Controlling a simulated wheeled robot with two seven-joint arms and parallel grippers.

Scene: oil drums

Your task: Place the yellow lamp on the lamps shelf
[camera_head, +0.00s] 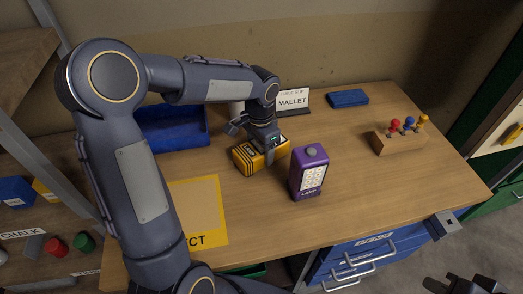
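A yellow block-shaped object with black stripes (246,160), which looks like the yellow lamp lying down, is on the wooden table near its middle. My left gripper (268,153) points down at it, with its fingers at the object's top and right part. The contact is too small to tell whether the fingers are closed on it. My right gripper (459,284) is at the bottom right edge, partly cut off, away from the table top; its fingers look apart and empty. No shelf labelled for lamps can be read in this view.
A purple lamp (309,172) stands upright just right of the yellow object. A blue tray (172,128), a MALLET sign (293,101), a blue box (348,98) and a wooden block with colored knobs (401,143) are around. A shelf marked CHALK (22,234) is at left.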

